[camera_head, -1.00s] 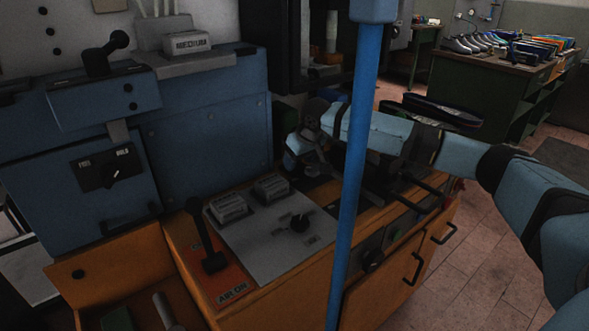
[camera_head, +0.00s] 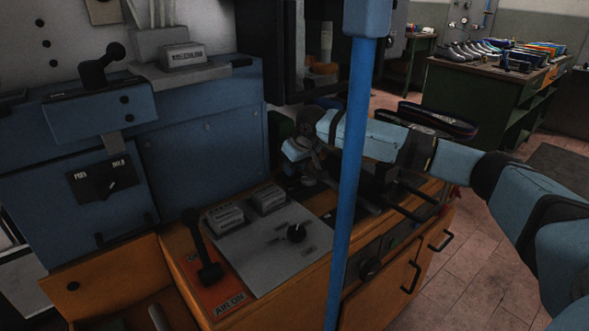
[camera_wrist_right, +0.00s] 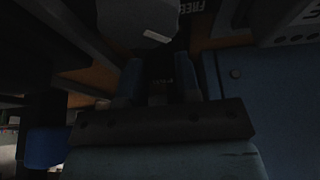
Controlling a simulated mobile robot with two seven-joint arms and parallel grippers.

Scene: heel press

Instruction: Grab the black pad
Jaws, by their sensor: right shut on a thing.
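My right gripper (camera_head: 298,150) is at the far right end of the machine's bench, in front of the dark frame, with its arm coming in from the right. In the right wrist view its two blue fingers (camera_wrist_right: 159,88) are closed on a dark piece, the black pad (camera_wrist_right: 158,76), which has a small faint label. The view is very dark, so the pad's outline is unclear. In the head view the pad cannot be made out clearly at the fingers. My left gripper is not in view.
A blue upright post (camera_head: 352,190) stands in front of my right wrist. The control panel (camera_head: 275,250) has a black lever (camera_head: 203,245) and a knob. A blue machine housing (camera_head: 200,150) rises behind. Open floor lies at right.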

